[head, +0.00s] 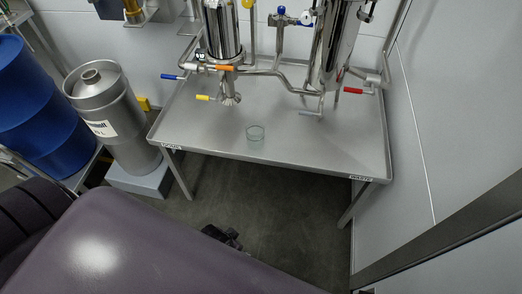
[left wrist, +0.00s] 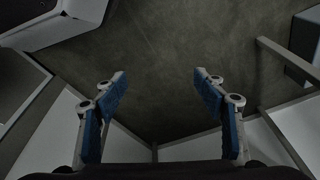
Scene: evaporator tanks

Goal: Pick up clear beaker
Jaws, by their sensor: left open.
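My left gripper (left wrist: 160,92) is open and empty in the left wrist view, with two blue-padded fingers wide apart above the grey floor. The beaker does not show in that view. In the head view a small dark part (head: 222,236) shows low in front of the table, below the beaker; I cannot tell its fingers there. My right gripper is in neither view.
A steel keg (head: 118,125) and a blue drum (head: 38,105) stand left of the table. The table has a raised rim. Its front right surface is clear.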

